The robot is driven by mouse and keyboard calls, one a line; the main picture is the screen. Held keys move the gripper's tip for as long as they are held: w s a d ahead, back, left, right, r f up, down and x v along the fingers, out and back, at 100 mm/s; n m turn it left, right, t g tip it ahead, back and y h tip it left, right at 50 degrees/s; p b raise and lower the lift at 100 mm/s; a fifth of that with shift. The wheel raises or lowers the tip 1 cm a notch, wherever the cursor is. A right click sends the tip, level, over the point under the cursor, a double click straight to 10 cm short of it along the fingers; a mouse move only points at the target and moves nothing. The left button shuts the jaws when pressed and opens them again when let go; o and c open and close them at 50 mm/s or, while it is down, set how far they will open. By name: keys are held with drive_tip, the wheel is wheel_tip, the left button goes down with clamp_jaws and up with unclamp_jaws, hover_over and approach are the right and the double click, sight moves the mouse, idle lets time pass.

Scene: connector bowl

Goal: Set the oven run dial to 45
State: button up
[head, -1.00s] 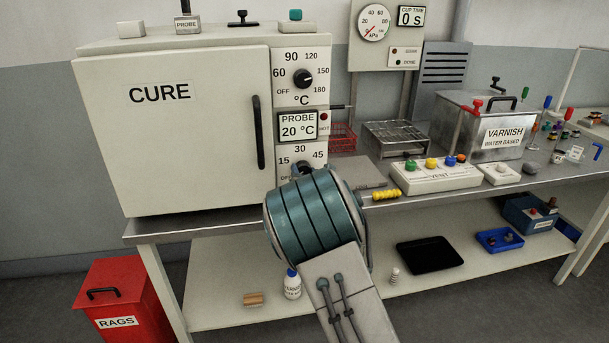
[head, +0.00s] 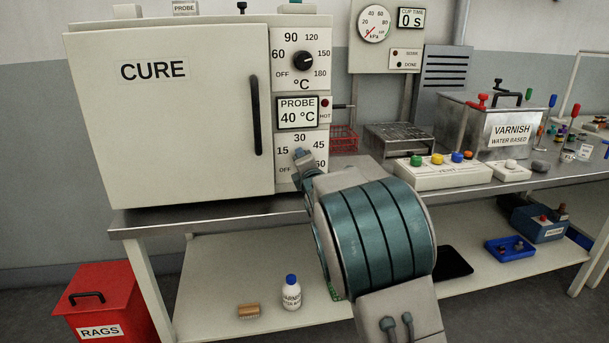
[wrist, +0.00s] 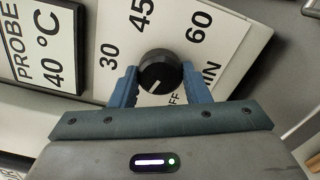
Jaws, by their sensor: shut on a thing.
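The oven run dial (wrist: 160,66) is a black round knob on a white scale plate (wrist: 225,40). My gripper (wrist: 157,90) is shut on it, with a blue finger at each side. The dial's white mark points down and slightly left in the wrist view, away from 45 and seemingly between OFF and the hidden 15. The 30, 45 and 60 labels show; OFF is partly covered. In the head view my gripper (head: 304,165) covers the dial, on the lower right panel of the white CURE oven (head: 165,120).
The probe display (head: 297,112) between the dials reads 40 °C. The oven door handle (head: 256,115) is close left of my gripper. A button box (head: 445,172) and varnish tank (head: 475,125) stand right on the bench.

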drive_tip(key=m+b, duration=1.3)
drive_tip(key=m, duration=1.2)
drive_tip(key=shift+m, duration=0.3)
drive_tip(key=o, duration=1)
drive_tip(key=shift+c, duration=0.2)
drive_tip(key=shift+s, duration=0.15)
drive_tip(key=v, duration=1.3)
drive_tip(key=shift+s+p, duration=0.25)
drive_tip(key=shift+p, duration=0.1)
